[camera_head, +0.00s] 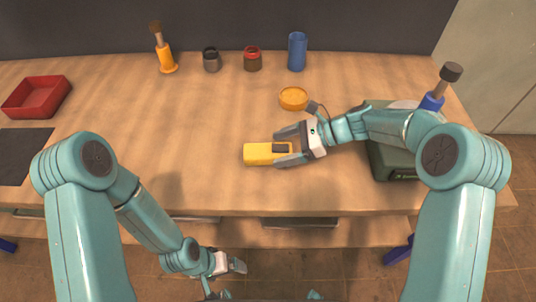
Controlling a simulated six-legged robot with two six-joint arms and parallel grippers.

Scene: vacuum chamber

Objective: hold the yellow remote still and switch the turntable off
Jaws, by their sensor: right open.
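The yellow remote (258,154) lies flat on the wooden table, near the middle. My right gripper (284,147) is open at the remote's right end, with its fingers reaching over or alongside that end; I cannot tell whether they touch it. A dark patch shows on the remote between the fingers. The turntable (394,166), a dark green box with a pale top, stands at the right of the table, partly hidden behind my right arm. My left gripper (238,267) hangs low in front of the table, away from the remote; its jaws are too small to judge.
A red tray (36,96) and a dark mat (22,157) lie at the left. An orange-handled tool (166,58), a grey jar (211,61), a red-rimmed jar (252,61) and a blue cylinder (297,52) stand at the back. An orange dish (293,98) sits behind my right gripper. The table's left middle is clear.

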